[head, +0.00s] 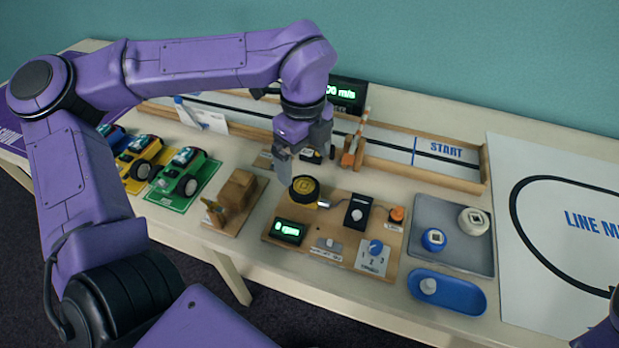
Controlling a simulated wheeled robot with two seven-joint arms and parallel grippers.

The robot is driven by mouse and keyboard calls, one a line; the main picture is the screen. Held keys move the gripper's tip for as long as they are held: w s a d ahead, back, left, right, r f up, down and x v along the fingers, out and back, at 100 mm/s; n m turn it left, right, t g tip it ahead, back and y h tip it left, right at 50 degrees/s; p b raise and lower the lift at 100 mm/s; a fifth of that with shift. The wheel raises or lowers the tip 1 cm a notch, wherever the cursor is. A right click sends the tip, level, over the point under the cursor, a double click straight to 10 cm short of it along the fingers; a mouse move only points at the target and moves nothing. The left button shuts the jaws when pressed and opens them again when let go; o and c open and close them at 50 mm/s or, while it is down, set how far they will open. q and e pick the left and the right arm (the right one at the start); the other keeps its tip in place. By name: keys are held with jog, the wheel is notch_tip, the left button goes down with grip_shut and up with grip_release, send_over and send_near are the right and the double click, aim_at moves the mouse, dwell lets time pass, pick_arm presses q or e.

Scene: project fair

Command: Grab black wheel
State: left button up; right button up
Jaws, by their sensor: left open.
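The black wheel (304,186) has a yellowish hub and sits on the wooden test board (338,204) in the middle of the table. My left gripper (303,165) points down just behind and above the wheel, its jaws open. One finger comes down at the wheel's upper left; I cannot tell whether it touches the wheel. Nothing shows between the fingers. My right gripper is out of the picture.
The board also holds a green rpm display (289,231), a blue knob (375,247) and an orange button (397,213). A wooden block stand (235,190) is on the left, a grey tray (455,252) on the right. A walled track (430,165) runs behind.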

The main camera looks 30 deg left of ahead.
aim_at(304, 185)
pick_arm(q)
jog(key=f, duration=0.7)
jog(key=shift+w+a+f, duration=0.15)
jog(key=shift+a+f, duration=0.1)
jog(key=shift+f, duration=0.05)
jog(key=c, duration=1.1)
